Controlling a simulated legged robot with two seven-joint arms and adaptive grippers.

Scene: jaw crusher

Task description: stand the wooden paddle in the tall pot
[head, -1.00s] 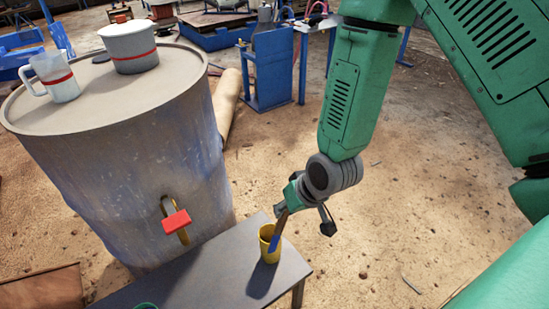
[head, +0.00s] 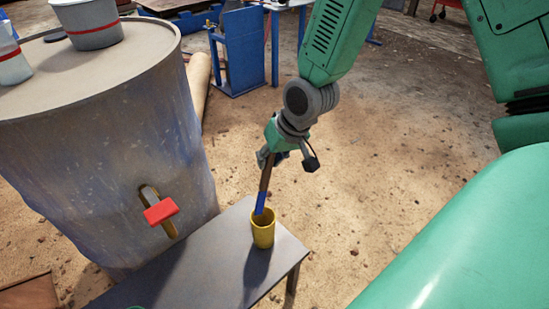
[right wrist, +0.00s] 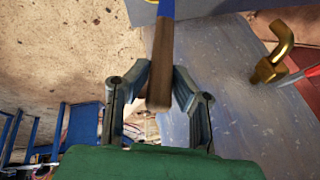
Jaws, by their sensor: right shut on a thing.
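The wooden paddle has a brown handle (head: 265,179) and a blue lower end (head: 260,203). My right gripper (head: 269,158) is shut on the handle and holds the paddle nearly upright, blue end down. The blue end is at the mouth of the yellow pot (head: 263,231); I cannot tell whether its tip is inside the rim. The pot stands upright on the dark bench. In the right wrist view, the handle (right wrist: 161,62) shows between the fingers (right wrist: 160,88), with blue at the top edge. My left gripper is out of view.
The dark bench (head: 205,262) has clear top left of the pot. A large grey barrel (head: 100,150) stands at the left, with a red-handled brass tap (head: 160,212) jutting toward the bench. A blue chair (head: 238,55) stands behind.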

